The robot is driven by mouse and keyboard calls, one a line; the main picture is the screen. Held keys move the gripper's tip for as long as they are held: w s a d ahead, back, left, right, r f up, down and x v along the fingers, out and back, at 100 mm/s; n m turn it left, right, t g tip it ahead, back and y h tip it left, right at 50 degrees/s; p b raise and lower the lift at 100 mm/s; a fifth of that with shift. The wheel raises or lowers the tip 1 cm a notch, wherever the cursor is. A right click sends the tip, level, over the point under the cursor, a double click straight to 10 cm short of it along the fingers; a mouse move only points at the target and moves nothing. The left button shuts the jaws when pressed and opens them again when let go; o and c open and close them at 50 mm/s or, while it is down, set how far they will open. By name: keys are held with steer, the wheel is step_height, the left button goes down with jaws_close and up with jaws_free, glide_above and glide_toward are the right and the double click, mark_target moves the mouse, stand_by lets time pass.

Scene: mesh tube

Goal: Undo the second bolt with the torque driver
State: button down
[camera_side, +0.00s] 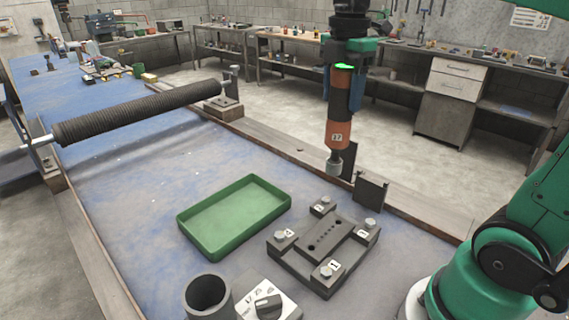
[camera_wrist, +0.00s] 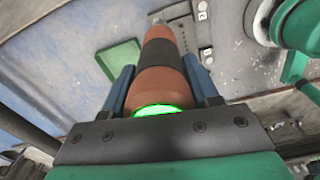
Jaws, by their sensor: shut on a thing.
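My gripper (camera_side: 342,112) is shut on the torque driver (camera_side: 339,133), an orange tool with a dark middle band and a lit green ring at its top. The driver hangs upright, its metal socket end in free air above and behind the dark bolt plate (camera_side: 320,245) in the side view, touching no bolt. In the wrist view the driver (camera_wrist: 160,75) sits between two blue fingers. Silver bolts stand at the plate's corners beside small number tags. The front bolt (camera_side: 326,271) has a tag reading 1; the other tags are too small to read surely.
An empty green tray (camera_side: 190,238) lies left of the plate. A dark open cylinder (camera_side: 207,292) and a white box with a dial (camera_side: 268,300) stand in front. A small dark upright block (camera_side: 371,190) stands behind the plate. A long ribbed roller (camera_side: 140,112) spans the bench.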

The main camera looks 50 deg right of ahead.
mark_target(334, 129)
steer(key=shift+w+f, duration=0.2)
steer(key=shift+w, duration=0.25)
steer(key=shift+f, duration=3.7)
steer(key=shift+r, duration=0.5)
